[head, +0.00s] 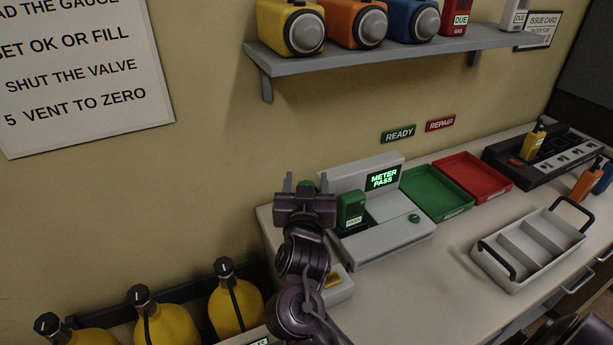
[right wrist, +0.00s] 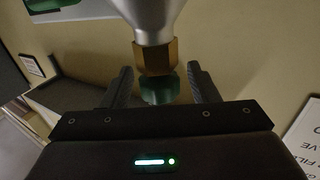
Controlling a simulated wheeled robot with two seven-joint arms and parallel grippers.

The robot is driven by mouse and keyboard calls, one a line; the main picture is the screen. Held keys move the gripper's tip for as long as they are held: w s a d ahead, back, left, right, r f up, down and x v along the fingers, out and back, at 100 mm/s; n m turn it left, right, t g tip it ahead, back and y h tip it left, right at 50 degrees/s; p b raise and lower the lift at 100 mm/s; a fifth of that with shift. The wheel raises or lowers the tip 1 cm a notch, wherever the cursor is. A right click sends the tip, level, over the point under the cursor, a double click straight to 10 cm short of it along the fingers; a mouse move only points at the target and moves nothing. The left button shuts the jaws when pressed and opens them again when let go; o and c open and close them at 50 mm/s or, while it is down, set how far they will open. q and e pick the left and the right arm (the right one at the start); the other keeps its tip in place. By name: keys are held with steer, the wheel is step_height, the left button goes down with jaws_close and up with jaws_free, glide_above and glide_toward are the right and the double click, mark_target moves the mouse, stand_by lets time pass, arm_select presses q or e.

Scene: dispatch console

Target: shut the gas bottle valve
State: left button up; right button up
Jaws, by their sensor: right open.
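In the right wrist view a silver bottle neck (right wrist: 148,15) ends in a brass fitting (right wrist: 155,57) with a green valve knob (right wrist: 160,87). My right gripper (right wrist: 160,85) is open, one finger on each side of the knob, with gaps visible on both sides. In the head view the right gripper (head: 305,182) is at the left end of the grey meter station (head: 395,238). A bit of green shows between its fingers there, and the gripper hides most of the bottle. My left gripper is not in view.
A green meter (head: 351,208) stands in the station close to the gripper; its screen (head: 383,178) reads METER PASS. Yellow cylinders (head: 235,307) stand at lower left. Green (head: 432,185) and red (head: 475,171) trays and a grey carrier (head: 533,247) are to the right. A shelf (head: 400,58) hangs above.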

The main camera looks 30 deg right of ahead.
steer(key=shift+w+d, duration=0.25)
steer(key=shift+w, duration=0.15)
steer(key=shift+c, duration=0.3)
steer(key=c, duration=0.9)
steer(key=shift+r+m+g+h+p, duration=0.2)
steer(key=shift+m+g+h+p, duration=0.15)
steer(key=shift+p, duration=0.2)
steer(key=shift+m+h+p, duration=0.25)
steer(key=shift+h+p, duration=0.05)
steer(key=shift+h, duration=0.15)
steer(key=shift+d+f+g, duration=0.1)
steer(key=shift+f+g, duration=0.05)
steer(key=shift+g, duration=0.2)
steer(key=shift+s, duration=0.1)
steer(key=o, duration=1)
steer(key=shift+c, duration=0.2)
